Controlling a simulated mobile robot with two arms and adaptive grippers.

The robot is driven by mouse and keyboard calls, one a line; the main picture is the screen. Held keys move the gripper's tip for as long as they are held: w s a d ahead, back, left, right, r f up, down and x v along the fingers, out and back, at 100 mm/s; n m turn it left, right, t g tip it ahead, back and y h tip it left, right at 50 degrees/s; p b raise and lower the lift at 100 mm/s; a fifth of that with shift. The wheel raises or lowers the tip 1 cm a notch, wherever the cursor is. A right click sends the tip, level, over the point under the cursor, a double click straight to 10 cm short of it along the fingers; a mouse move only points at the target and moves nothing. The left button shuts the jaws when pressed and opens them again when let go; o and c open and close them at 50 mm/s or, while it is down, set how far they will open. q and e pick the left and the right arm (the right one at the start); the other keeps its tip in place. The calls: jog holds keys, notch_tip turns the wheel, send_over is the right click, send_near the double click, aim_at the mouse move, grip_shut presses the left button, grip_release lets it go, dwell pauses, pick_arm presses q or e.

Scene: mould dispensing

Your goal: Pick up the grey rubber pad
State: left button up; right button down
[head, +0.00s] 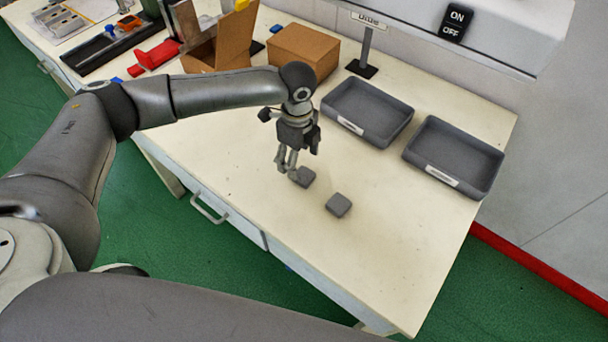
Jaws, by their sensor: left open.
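Two small grey square pads lie flat on the cream table. One grey pad (306,178) is right beside my left gripper's fingertips, partly covered by them. The other grey pad (338,205) lies a little nearer the front right, fully in view. The two look alike, and I cannot tell from looks which one is rubber. My left gripper (287,171) points down, open, low over the table at the left edge of the first pad. I cannot tell whether it touches the pad. My right gripper is not in view.
Two empty grey trays, a left one (354,125) and a right one (488,181), stand behind the pads. A sign stand (363,68), a closed cardboard box (303,48) and an open one (235,40) are at the back. The table's front right (400,255) is clear.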

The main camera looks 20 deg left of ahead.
aim_at(300, 173)
pick_arm(q)
jog(key=shift+w+d+f+p, duration=0.15)
jog(key=shift+f+p, duration=0.1)
jog(key=shift+f, duration=1.45)
jog(key=shift+w+f+p, duration=0.15)
jog(key=shift+f+p, duration=0.1)
jog(key=shift+f, duration=1.4)
jog(key=c, duration=1.1)
